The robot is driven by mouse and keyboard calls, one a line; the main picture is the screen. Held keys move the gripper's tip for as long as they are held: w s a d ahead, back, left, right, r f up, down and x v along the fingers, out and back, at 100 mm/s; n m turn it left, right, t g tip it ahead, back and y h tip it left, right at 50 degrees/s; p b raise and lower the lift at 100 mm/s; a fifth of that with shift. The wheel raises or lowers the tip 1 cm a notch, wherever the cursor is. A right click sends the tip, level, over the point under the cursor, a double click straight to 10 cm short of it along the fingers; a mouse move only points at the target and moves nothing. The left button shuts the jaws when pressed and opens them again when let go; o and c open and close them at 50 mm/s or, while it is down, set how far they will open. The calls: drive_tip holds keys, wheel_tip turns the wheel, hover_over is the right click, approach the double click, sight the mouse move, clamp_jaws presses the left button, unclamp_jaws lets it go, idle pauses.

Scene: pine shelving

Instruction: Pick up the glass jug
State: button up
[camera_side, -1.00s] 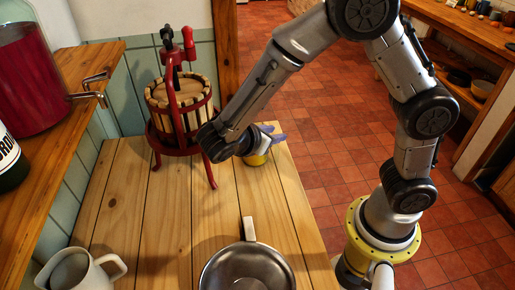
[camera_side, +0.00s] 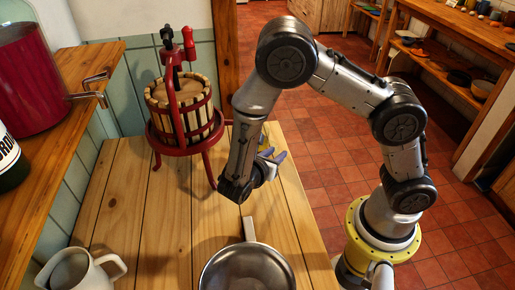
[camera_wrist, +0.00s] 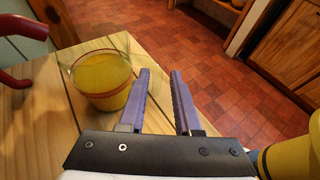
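The glass jug (camera_wrist: 100,78) is clear glass with yellow-orange contents.
A red-framed fruit press (camera_side: 180,110) stands behind left of my arm. A metal pan (camera_side: 247,270) lies in front, its handle toward my wrist. A white pitcher (camera_side: 75,272) stands at front left. The table's right edge (camera_side: 302,210) is close, with tiled floor beyond.

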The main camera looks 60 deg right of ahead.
drive_tip(key=shift+x, duration=2.65)
drive_tip(key=shift+w+r, duration=0.15)
clamp_jaws()
